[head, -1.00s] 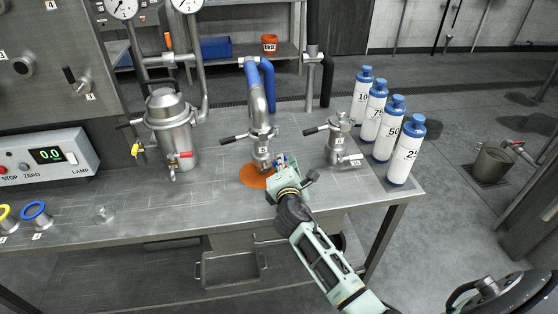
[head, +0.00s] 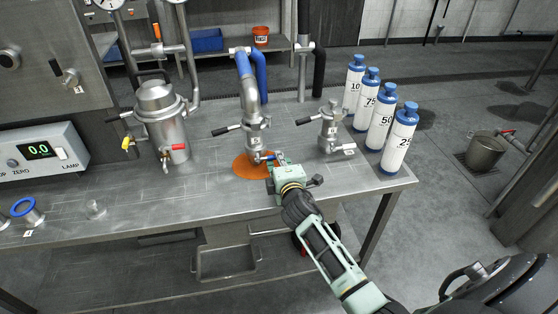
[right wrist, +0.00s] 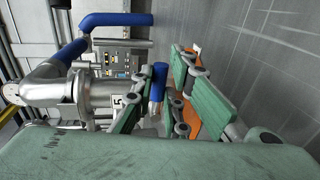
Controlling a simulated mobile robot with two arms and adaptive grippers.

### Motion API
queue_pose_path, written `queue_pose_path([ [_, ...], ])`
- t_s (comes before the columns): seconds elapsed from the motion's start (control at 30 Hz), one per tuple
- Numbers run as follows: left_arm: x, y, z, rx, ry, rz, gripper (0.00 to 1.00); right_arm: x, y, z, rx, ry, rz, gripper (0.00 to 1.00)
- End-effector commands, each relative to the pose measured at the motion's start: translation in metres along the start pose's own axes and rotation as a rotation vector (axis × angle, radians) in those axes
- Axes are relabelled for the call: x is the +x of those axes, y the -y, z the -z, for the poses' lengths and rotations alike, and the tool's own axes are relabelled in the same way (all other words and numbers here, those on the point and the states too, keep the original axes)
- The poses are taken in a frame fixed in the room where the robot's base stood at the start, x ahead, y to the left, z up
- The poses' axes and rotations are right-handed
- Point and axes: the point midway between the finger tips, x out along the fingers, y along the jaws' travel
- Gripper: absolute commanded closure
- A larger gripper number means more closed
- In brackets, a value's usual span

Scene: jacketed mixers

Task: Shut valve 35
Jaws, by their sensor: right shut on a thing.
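A central steel pipe fitting (head: 253,130) with a small tag, partly legible as a 5, stands on the bench. Its hose is blue and its upper lever has a black grip (head: 221,130). A small blue handle (head: 267,158) sticks out to the right, low on the fitting. My right gripper (head: 274,164) is at this handle, its jaws shut on it. In the right wrist view the blue handle (right wrist: 158,82) shows between the green fingers, and the tag (right wrist: 117,101) is beside them. The number 35 is not readable. My left gripper is not in view.
An orange patch (head: 245,169) lies under the fitting. A lidded vessel (head: 160,115) stands left, a smaller steel fitting (head: 331,130) right. Several blue-capped bottles (head: 398,140) line the right edge. The bench front (head: 150,215) is mostly clear.

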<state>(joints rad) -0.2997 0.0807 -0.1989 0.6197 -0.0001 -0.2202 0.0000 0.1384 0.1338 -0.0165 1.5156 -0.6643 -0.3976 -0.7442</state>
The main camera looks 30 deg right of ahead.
Motion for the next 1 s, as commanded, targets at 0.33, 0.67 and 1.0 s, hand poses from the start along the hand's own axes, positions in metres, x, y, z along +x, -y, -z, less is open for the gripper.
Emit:
queue_pose_path([
  [0.33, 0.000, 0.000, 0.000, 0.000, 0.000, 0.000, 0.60, 0.000, 0.000, 0.002, 0.013, -0.004, 0.000, 1.00],
  [0.67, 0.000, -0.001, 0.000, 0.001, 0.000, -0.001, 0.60, 0.000, 0.001, 0.001, 0.007, -0.002, 0.001, 0.68],
  [1.0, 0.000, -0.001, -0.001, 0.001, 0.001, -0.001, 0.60, -0.012, 0.002, 0.000, 0.005, -0.001, 0.002, 0.68],
])
